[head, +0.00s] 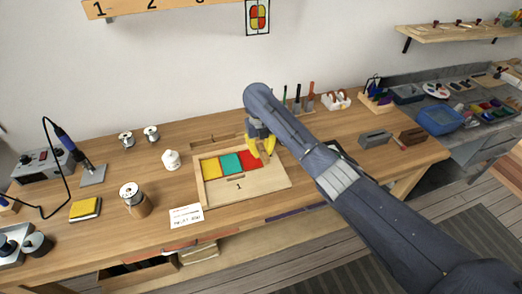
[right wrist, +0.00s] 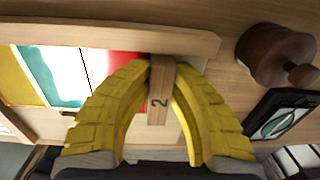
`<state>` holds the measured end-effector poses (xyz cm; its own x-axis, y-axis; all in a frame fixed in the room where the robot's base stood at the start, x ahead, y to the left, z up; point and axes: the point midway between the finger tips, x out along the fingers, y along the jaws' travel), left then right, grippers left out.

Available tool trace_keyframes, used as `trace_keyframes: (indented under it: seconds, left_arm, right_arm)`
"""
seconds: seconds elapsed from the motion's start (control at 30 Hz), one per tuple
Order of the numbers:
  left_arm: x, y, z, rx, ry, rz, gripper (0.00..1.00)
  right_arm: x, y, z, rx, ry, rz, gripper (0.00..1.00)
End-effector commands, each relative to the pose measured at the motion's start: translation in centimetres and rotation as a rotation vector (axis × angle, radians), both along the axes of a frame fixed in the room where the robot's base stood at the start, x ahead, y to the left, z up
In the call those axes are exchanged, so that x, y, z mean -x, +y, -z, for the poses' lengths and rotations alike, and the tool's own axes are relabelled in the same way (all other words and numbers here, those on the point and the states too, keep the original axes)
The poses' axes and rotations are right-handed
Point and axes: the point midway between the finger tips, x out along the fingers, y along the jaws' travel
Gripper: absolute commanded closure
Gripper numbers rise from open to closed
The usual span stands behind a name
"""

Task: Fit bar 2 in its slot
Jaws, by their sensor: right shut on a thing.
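A wooden tray (head: 283,183) holds yellow, teal and red panes (head: 248,158) in a row, with a "1" printed on its front part. My right gripper (head: 262,150) is over the tray's right part, just right of the red pane. In the right wrist view its yellow fingers (right wrist: 162,68) are shut on bar 2 (right wrist: 159,104), a small wooden bar marked "2". The bar's far end is close to the tray's rail (right wrist: 110,36); I cannot tell whether they touch. The fingers hide part of the red pane, and the slot cannot be made out. My left gripper is out of view.
A soldering station (head: 42,166) stands at the far left. A dark wooden knob (right wrist: 276,52) and a dark-framed item (right wrist: 284,114) lie right of the gripper in the wrist view.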

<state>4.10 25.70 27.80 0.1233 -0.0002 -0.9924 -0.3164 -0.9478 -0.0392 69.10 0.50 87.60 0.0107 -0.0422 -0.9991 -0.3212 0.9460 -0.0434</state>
Motion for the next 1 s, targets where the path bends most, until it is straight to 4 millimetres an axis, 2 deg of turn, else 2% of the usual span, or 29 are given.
trace_keyframes:
  seconds: [0.1, 0.13, 0.3, 0.53, 0.57, 0.77, 1.0]
  left_arm:
    - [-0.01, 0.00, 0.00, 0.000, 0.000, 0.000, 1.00]
    - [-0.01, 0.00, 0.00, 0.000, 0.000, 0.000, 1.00]
    - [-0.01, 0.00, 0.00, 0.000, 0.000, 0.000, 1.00]
    - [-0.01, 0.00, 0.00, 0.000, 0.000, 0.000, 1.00]
    - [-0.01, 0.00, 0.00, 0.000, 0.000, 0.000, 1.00]
    - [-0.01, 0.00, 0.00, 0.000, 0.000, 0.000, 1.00]
    - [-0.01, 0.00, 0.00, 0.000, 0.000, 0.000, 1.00]
  right_arm:
    - [0.10, -0.32, 0.39, 0.006, 0.005, 0.002, 1.00]
    - [0.11, -0.31, 0.39, 0.006, 0.005, 0.002, 0.77]
    - [0.15, -0.22, 0.41, 0.004, 0.006, 0.002, 0.57]
    - [0.22, -0.07, 0.42, 0.002, 0.007, 0.000, 0.56]
    - [0.23, -0.05, 0.44, 0.003, 0.008, 0.000, 0.58]
    - [0.27, 0.06, 0.45, 0.000, 0.009, -0.001, 0.35]
    - [0.28, 0.04, 0.46, 0.001, 0.008, -0.001, 0.35]
